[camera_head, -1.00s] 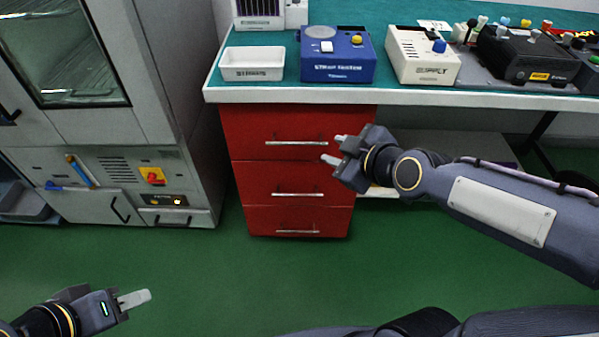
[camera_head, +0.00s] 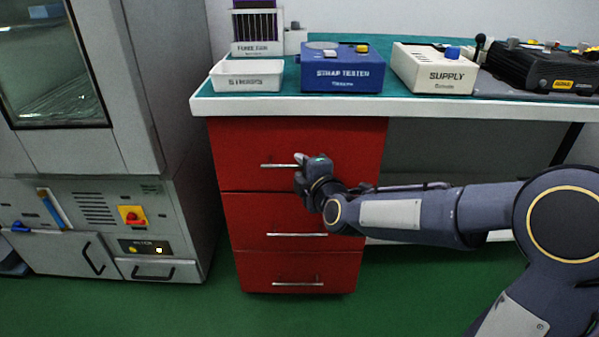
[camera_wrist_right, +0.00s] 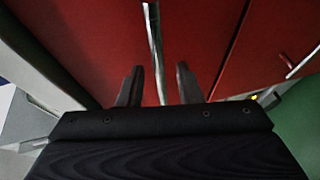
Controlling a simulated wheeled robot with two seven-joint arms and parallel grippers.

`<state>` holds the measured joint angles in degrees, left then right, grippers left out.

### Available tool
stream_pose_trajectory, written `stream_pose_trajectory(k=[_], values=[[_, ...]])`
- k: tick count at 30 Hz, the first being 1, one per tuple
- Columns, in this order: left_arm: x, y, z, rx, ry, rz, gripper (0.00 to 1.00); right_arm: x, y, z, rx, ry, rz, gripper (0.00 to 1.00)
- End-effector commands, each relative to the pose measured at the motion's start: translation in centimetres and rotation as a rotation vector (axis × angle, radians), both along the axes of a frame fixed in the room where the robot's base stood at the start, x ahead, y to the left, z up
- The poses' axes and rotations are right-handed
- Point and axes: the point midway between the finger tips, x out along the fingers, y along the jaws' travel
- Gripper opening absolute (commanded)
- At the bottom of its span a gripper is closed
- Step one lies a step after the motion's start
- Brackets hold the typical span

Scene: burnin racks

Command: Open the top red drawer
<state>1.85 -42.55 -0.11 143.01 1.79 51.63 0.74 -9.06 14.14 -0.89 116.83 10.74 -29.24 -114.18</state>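The red drawer unit has three drawers, and the top red drawer (camera_head: 235,140) is flush with the front. Its silver bar handle (camera_head: 277,166) is partly covered by my right gripper (camera_head: 299,168), which is at the handle's right part. In the right wrist view, the two fingers of the gripper (camera_wrist_right: 158,88) are apart. The handle (camera_wrist_right: 154,45) runs between them, with a visible gap to the finger on the right; contact with the other finger cannot be told. My left gripper is not in view.
The middle drawer (camera_head: 250,212) and bottom drawer (camera_head: 255,272) are shut below. The worktop (camera_head: 290,106) overhangs the unit and carries a white bin (camera_head: 247,84), a blue tester (camera_head: 342,75) and a supply box (camera_head: 433,75). A grey cabinet (camera_head: 150,90) stands left; green floor is free in front.

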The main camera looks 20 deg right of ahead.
Motion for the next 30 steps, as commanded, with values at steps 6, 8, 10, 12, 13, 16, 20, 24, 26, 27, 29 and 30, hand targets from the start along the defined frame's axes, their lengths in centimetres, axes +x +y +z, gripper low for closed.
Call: stream_pose_trajectory(k=[6, 8, 10, 12, 13, 16, 20, 24, 26, 27, 29, 30], values=[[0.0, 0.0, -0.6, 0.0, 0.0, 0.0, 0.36, 1.5, 0.2, -0.4, 0.002, 0.001, 0.001, 0.32], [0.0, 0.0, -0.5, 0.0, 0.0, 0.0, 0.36, 1.6, 0.2, -0.3, 0.002, 0.001, 0.001, 0.32], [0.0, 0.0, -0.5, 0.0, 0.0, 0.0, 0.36, 1.6, 0.2, -0.3, 0.002, 0.001, 0.001, 0.32], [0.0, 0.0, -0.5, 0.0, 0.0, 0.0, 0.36, 1.6, 0.2, -0.3, 0.002, 0.001, 0.001, 0.32], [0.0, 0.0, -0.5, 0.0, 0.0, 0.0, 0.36, 1.6, 0.2, -0.3, 0.002, 0.001, 0.001, 0.32], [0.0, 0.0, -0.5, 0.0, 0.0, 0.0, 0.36, 1.6, 0.2, -0.3, 0.002, 0.001, 0.001, 0.2], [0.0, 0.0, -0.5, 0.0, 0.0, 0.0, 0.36, 1.6, 0.2, -0.3, 0.002, 0.001, 0.001, 0.03], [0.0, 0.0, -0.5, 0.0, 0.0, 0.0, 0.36, 1.6, 0.2, -0.3, 0.002, 0.001, 0.001, 0.0], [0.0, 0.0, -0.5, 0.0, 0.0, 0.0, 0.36, 1.6, 0.2, -0.3, 0.002, 0.001, 0.001, 0.0], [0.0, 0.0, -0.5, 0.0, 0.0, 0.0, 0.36, 1.5, 0.2, -0.3, 0.002, 0.001, 0.001, 0.0], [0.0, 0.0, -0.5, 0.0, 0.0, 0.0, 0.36, 1.5, 0.2, -0.3, 0.002, 0.001, 0.001, 0.0], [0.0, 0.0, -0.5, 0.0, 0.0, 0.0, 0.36, 1.5, 0.2, -0.3, 0.002, 0.001, 0.001, 0.0]])
